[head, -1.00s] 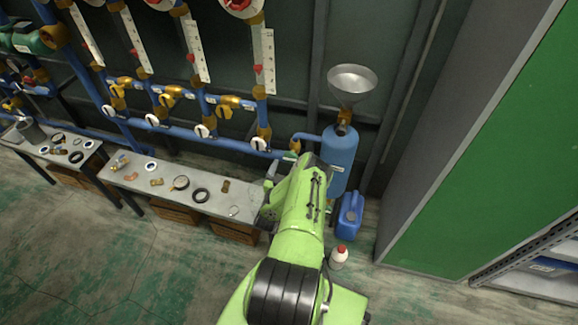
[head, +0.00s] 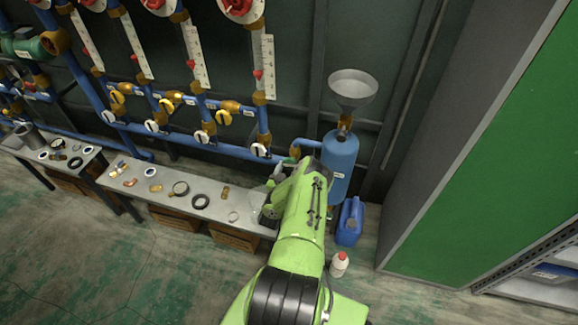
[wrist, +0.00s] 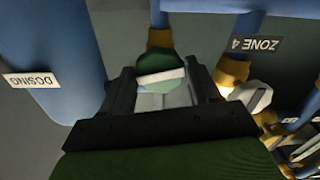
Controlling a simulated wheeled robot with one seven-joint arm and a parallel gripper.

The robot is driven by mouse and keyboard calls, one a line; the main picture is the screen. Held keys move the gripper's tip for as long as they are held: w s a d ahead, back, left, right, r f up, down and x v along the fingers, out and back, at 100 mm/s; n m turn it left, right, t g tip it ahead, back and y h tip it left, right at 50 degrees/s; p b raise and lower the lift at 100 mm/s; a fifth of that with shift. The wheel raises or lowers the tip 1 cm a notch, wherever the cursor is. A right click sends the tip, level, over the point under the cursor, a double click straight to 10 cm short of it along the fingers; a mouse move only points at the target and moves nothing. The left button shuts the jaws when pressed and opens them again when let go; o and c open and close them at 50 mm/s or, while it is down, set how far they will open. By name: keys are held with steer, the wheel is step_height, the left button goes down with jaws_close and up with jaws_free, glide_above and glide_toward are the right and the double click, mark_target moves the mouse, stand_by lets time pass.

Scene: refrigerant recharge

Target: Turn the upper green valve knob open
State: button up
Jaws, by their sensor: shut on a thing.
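The green valve knob (wrist: 154,64) with a pale flat bar across it shows in the wrist view, at the middle between my fingers. It sits below a brass fitting in that picture. My gripper (wrist: 163,88) is shut on this knob, one finger on each side. In the head view my own arm hides the gripper. The blue dosing tank (head: 339,165) with a metal funnel (head: 352,88) on top stands just behind my wrist, and a small pipe joins it on its left.
White-handled valves (head: 260,150) line the blue pipe to the left. A grey bench (head: 165,200) with loose fittings stands below them. A blue jug (head: 349,222) and a white bottle (head: 339,264) stand on the floor. A "ZONE 4" label (wrist: 257,45) is right of the knob.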

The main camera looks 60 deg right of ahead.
steer(key=shift+d+r+n+p, duration=0.15)
steer(key=shift+n+p, duration=0.55)
steer(key=shift+n, duration=0.5)
steer(key=shift+r+n+p, duration=0.2)
steer(key=shift+n+p, duration=0.75)
steer(key=shift+n, duration=0.15)
steer(key=shift+f+n+p, duration=0.1)
steer(key=shift+n+p, duration=0.4)
steer(key=shift+n, duration=0.5)
steer(key=shift+n+p, duration=0.55)
steer(key=shift+n, duration=0.15)
steer(key=n+p, duration=0.1)
steer(key=n, duration=0.2)
